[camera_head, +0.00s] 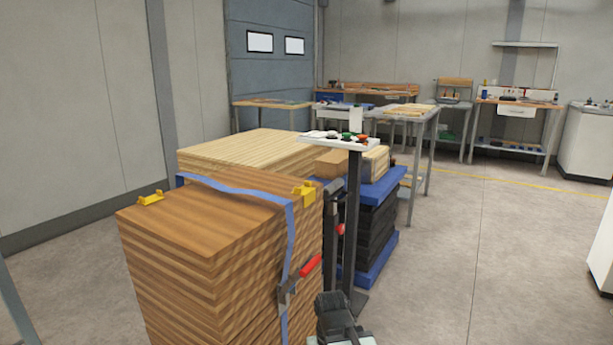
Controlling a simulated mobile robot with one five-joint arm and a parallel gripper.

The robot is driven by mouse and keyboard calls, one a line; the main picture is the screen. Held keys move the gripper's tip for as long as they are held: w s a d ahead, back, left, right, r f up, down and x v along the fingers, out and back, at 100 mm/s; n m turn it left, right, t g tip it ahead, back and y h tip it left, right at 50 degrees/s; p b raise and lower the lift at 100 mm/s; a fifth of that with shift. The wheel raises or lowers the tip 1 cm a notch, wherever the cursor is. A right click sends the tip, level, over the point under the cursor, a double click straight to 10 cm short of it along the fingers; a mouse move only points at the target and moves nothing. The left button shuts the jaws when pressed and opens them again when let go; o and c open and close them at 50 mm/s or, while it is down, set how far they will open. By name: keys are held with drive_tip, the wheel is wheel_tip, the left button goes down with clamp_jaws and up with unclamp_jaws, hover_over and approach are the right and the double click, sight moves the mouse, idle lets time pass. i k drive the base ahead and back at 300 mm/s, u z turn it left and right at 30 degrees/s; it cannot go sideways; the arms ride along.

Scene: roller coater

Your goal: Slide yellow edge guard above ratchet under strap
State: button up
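A blue strap (240,190) crosses the top of a stack of brown boards (190,225) and runs down its right side. A ratchet (286,293) with a red handle (311,267) sits on the strap's hanging part. A yellow edge guard (304,194) sits at the stack's top right edge above the ratchet, just right of the strap. It appears beside the strap, not under it. A second yellow edge guard (150,199) sits on the top left edge, apart from the strap. A dark part at the bottom middle looks like my arm; I cannot make out gripper fingers.
A black post (350,220) with a white tray (340,142) of small items stands right of the stack. Behind are paler boards (250,150) and a black stack with blue layers (375,265). Workbenches line the back. The floor at right (500,270) is clear.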

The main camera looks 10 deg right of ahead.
sight(308, 193)
drive_tip(key=u, duration=4.25)
drive_tip(key=k, duration=2.55)
drive_tip(key=z, duration=0.95)
drive_tip(key=i, duration=1)
